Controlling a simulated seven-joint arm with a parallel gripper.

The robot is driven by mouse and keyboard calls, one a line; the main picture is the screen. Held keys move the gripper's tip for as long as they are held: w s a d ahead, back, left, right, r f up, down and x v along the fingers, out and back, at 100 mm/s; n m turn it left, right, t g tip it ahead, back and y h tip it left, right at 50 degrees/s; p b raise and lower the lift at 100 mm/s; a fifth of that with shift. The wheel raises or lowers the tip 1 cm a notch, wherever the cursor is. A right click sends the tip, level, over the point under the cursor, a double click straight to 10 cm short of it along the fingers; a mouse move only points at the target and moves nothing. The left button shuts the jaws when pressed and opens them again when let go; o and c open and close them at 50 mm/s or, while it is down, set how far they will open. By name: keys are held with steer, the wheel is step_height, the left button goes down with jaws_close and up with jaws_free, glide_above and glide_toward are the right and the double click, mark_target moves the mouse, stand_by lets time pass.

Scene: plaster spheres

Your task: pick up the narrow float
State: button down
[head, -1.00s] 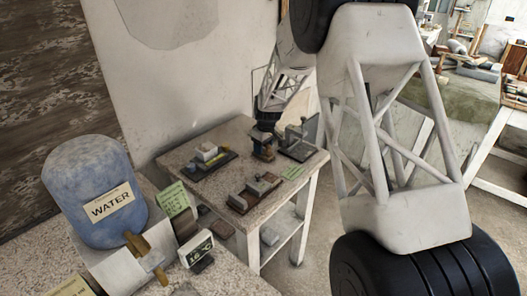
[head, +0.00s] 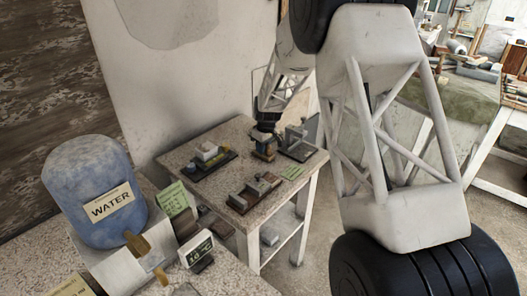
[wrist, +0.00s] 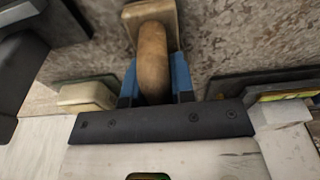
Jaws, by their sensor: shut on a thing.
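A wooden-handled float (wrist: 152,58) is between the blue fingers of my gripper (wrist: 155,80) in the wrist view. Its rounded handle points toward the camera, and a flat tan wooden part shows at the top. My gripper is shut on the handle, with one finger on each side. In the head view, my gripper (head: 264,142) is over the back right of the small speckled table (head: 215,185), and the float (head: 264,153) shows small below it. I cannot tell whether the float is clear of the tabletop.
A dark tray with a pale block (head: 207,152) lies at left on the table, brown blocks (head: 253,190) in front, and a grey metal piece (head: 298,142) close at right. A blue water barrel (head: 95,190) and a small display (head: 197,250) stand on the nearer counter.

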stand_by(0.3)
steer(key=shift+r, duration=0.85)
step_height(320, 180, up, 2)
steer(key=shift+r, duration=0.1)
steer(key=s, duration=0.5)
steer(key=s+d, duration=0.1)
steer(key=s, duration=0.4)
steer(key=s+d+r, duration=0.1)
steer(key=s, duration=0.4)
steer(key=shift+s, duration=0.4)
steer(key=c, duration=1.6)
jaws_free()
steer(key=shift+c, duration=1)
